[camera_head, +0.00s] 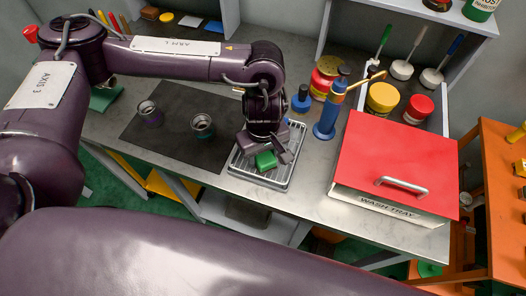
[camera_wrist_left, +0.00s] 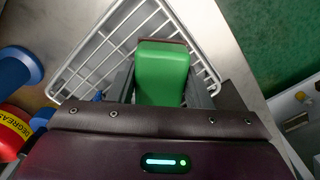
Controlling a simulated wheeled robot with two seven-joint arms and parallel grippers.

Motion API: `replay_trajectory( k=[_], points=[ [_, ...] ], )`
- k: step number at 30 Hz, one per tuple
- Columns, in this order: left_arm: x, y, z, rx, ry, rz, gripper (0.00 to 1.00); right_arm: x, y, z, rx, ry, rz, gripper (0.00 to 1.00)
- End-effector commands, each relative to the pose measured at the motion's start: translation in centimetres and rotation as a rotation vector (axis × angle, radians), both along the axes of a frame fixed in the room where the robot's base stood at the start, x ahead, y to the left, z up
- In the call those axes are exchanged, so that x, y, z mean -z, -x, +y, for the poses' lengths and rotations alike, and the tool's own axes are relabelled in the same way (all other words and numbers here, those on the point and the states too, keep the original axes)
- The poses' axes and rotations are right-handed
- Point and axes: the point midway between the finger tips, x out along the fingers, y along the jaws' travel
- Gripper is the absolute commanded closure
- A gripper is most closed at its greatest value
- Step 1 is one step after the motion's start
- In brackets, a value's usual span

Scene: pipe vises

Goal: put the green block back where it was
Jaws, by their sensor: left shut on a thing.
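The green block (camera_head: 266,161) is at my left gripper (camera_head: 268,157), over the white wire rack tray (camera_head: 240,169) near the front of the bench. In the left wrist view the green block (camera_wrist_left: 162,72) sits between the two fingers of the left gripper (camera_wrist_left: 160,85), which are shut on it. The rack (camera_wrist_left: 88,58) shows behind and around the block there. I cannot tell whether the block touches the rack. My right gripper is not in view.
A red-lidded box marked WASH TRAY (camera_head: 395,165) stands right of the rack, and a blue torch-like bottle (camera_head: 326,118) is between them. Two metal cups (camera_head: 202,125) stand on a dark mat (camera_head: 165,140) at left. A red degreaser container (camera_wrist_left: 14,132) shows in the left wrist view.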

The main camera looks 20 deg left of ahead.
Motion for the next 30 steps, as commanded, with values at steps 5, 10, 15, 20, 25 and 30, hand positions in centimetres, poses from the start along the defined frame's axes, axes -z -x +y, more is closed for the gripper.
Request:
replay_trajectory(
  k=[5,10,15,20,25,30],
  points=[
    [0.1,0.0,0.0,0.000,0.000,-0.001,0.76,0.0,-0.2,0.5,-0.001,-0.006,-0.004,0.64],
    [0.5,0.0,0.0,0.000,0.000,-0.001,0.76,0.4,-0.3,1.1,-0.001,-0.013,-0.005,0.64],
    [0.4,0.0,0.0,0.000,0.000,-0.001,0.38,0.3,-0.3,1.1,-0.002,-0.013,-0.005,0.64],
    [0.4,0.0,0.0,0.000,0.001,-0.001,0.33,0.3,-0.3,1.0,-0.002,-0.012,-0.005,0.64],
    [0.3,0.0,0.0,0.000,0.000,-0.001,0.33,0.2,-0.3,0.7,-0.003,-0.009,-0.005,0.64],
    [-0.9,-0.2,-0.1,0.002,0.004,-0.005,0.33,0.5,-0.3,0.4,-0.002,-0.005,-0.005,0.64]
  ],
)
